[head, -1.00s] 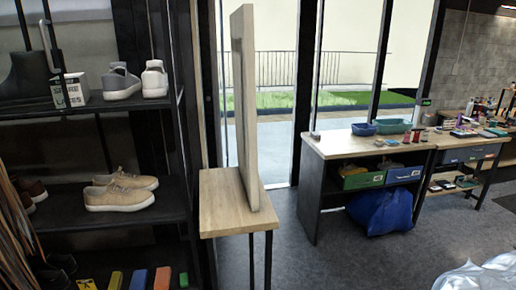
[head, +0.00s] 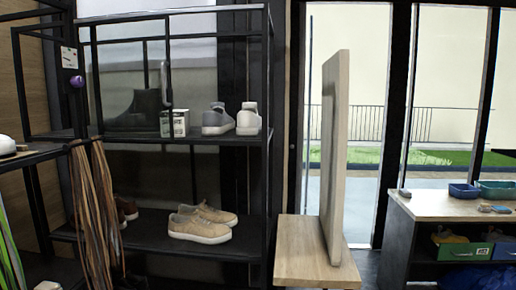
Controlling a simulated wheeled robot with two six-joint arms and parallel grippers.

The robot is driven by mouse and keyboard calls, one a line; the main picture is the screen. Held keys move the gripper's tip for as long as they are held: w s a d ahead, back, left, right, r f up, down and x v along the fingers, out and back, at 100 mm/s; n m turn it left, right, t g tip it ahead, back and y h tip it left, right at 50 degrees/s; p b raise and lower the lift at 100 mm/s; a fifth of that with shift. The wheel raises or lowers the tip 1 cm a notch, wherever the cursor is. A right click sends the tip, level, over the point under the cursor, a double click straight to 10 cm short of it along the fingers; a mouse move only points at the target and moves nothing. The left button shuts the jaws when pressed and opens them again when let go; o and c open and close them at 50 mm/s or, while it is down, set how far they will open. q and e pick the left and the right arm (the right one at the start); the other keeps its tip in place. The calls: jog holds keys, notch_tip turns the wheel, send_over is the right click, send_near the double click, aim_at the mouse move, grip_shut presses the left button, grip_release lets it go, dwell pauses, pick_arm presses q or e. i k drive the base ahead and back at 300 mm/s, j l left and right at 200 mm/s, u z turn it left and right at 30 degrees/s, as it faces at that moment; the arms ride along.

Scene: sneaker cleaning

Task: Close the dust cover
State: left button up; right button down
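A black-framed rack (head: 268,150) stands left of centre. Clear panels in thin black frames show at its upper part, and one framed panel (head: 50,82) juts out to the left. The front of the lower shelf looks uncovered. Neither of my grippers is in view.
Grey-white sneakers (head: 217,119) and a dark boot are on the upper shelf. Beige sneakers (head: 201,224) are on the lower one. Hanging laces (head: 92,215) are at left. A small wooden table (head: 308,262) with an upright board (head: 337,160) stands right. A workbench (head: 440,205) is far right.

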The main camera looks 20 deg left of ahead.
aim_at(168, 63)
jog(key=u, duration=1.4)
